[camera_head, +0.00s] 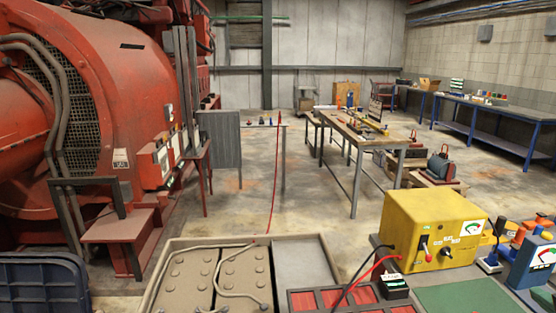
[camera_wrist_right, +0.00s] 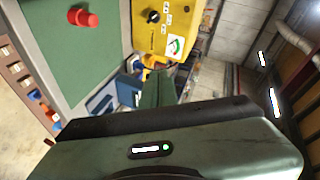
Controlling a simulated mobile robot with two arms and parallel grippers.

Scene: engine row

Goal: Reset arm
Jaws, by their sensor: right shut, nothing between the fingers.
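My right gripper (camera_wrist_right: 159,88) shows in the right wrist view, with its dark green housing across the bottom. It is shut and empty. I cannot clearly pick it out in the head view, among the equipment at the lower right. My left gripper is not in view. The yellow box (camera_head: 432,228) with a gauge and knobs stands at the lower right in the head view. It also shows at the top of the right wrist view (camera_wrist_right: 172,30), beyond my gripper. A green panel (camera_head: 468,297) lies in front of the yellow box.
A beige tray (camera_head: 168,268) with cables stands at the front. A red button (camera_wrist_right: 86,18) sits on the green panel in the wrist view. A large red engine (camera_head: 105,90) fills the left. A wooden workbench (camera_head: 368,140) stands farther back, with open floor (camera_head: 315,215) before it.

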